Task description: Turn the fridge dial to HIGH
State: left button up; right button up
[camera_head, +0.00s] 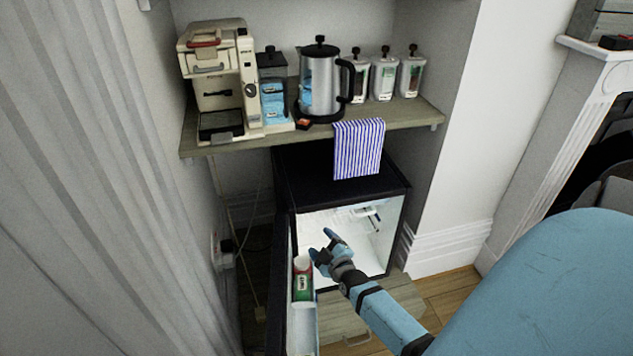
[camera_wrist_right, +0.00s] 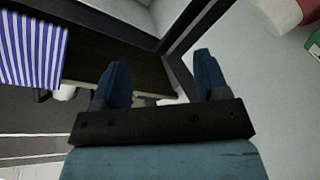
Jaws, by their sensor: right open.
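The small dark fridge (camera_head: 290,185) stands under the shelf with its door (camera_head: 281,290) swung open toward me. Its white lit interior (camera_head: 378,245) shows in the head view. A pale fitting (camera_head: 368,213) sits near the top inside; I cannot make out a dial or its setting. My right gripper (camera_head: 322,246) is at the fridge opening, below and left of that fitting, with its fingers apart and nothing between them. In the right wrist view both blue fingertips (camera_wrist_right: 168,78) are spread apart. My left gripper is not in view.
A red and green can (camera_head: 303,280) stands in the door rack. A striped towel (camera_head: 358,148) hangs from the shelf (camera_head: 405,113) above the fridge. The shelf holds a coffee machine (camera_head: 240,75), a kettle (camera_head: 318,85) and several jars. A curtain (camera_head: 110,150) is at left.

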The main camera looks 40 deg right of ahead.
jog(key=w+d+f+h+b, duration=0.2)
jog(key=d+f+b, duration=0.2)
jog(key=d+f, duration=0.15)
pick_arm(q)
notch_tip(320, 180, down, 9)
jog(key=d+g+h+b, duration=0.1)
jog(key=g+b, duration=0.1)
jog(key=b, duration=0.4)
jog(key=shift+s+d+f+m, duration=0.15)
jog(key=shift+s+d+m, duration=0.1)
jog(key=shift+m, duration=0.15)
pick_arm(e)
jog(key=w+d+h, duration=0.1)
jog(key=w+d, duration=0.5)
jog(key=w, duration=0.7)
jog(key=shift+f, duration=0.15)
jog(key=c, duration=0.9)
